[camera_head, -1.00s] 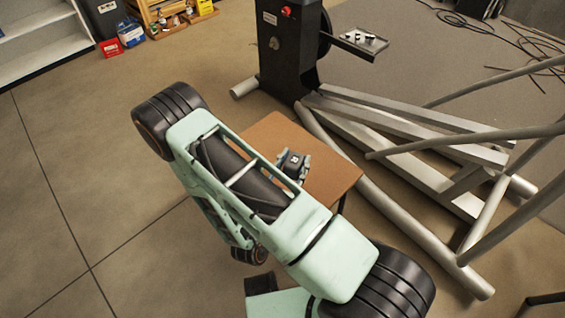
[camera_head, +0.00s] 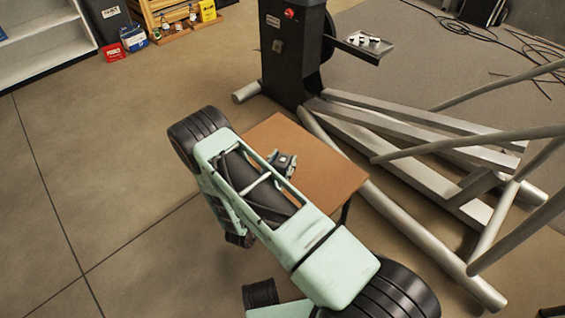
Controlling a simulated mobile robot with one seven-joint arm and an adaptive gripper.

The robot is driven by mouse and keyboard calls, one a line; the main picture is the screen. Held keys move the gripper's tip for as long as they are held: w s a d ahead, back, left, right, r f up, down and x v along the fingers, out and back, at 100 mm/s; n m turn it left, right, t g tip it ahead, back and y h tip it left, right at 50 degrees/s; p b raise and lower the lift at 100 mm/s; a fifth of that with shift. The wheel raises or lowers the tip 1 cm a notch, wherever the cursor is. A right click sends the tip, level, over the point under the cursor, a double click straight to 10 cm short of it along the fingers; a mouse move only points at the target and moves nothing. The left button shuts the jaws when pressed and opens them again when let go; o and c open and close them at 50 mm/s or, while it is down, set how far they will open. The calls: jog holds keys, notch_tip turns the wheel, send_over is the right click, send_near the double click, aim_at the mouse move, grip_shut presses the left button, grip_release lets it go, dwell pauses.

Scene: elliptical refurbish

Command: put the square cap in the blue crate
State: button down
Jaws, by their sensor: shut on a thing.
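My gripper (camera_head: 283,162) is a small dark shape with grey-green fingers, seen over the brown table (camera_head: 325,173). It is partly hidden by my mint-green arm, which crosses in front. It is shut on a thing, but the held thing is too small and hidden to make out. No square cap shows clearly anywhere else.
A black machine column (camera_head: 292,60) stands behind the table, with a small tray (camera_head: 365,46) at its side. Thick grey metal tubes (camera_head: 400,210) run along the table's right. A red box (camera_head: 113,51) and a wooden rack (camera_head: 150,12) stand upper left. The left floor is clear.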

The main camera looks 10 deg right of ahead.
jog(key=c, duration=1.7)
grip_release()
jog(key=shift+f, duration=0.15)
jog(key=o, duration=0.5)
